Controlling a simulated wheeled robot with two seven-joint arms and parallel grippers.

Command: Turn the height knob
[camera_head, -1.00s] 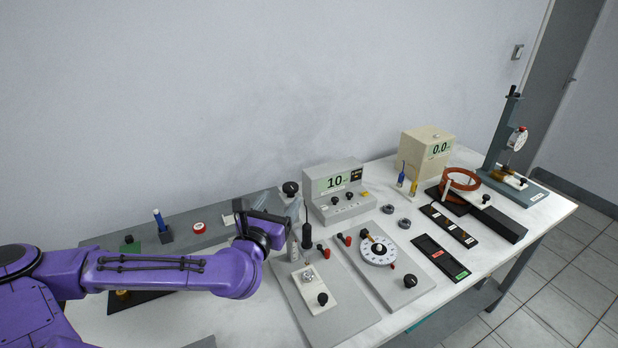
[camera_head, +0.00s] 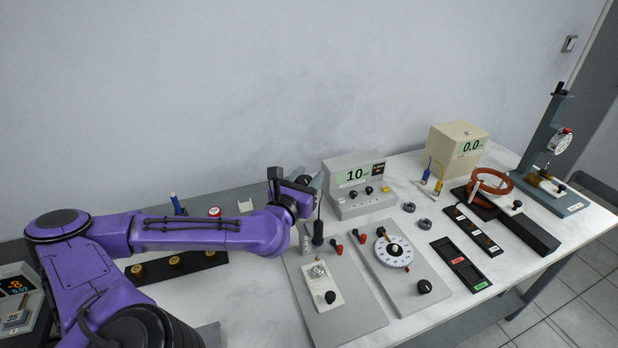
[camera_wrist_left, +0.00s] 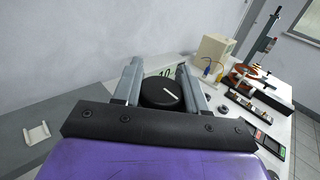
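A black round knob with a white pointer line (camera_wrist_left: 162,93) sits between the two grey fingers of my left gripper (camera_wrist_left: 160,80) in the left wrist view. I take it to be the height knob. Its line slants down to the right. The fingers lie on either side of it with little or no gap showing; whether they press on it I cannot tell. My right gripper is not in view.
The grey display box (camera_head: 356,189) reading 10 stands just right of the gripper. In front are grey boards with a black knob (camera_head: 330,297), a white dial (camera_head: 393,252) and a second knob (camera_head: 424,286). A beige meter (camera_head: 457,150) and copper coil (camera_head: 490,183) are farther right.

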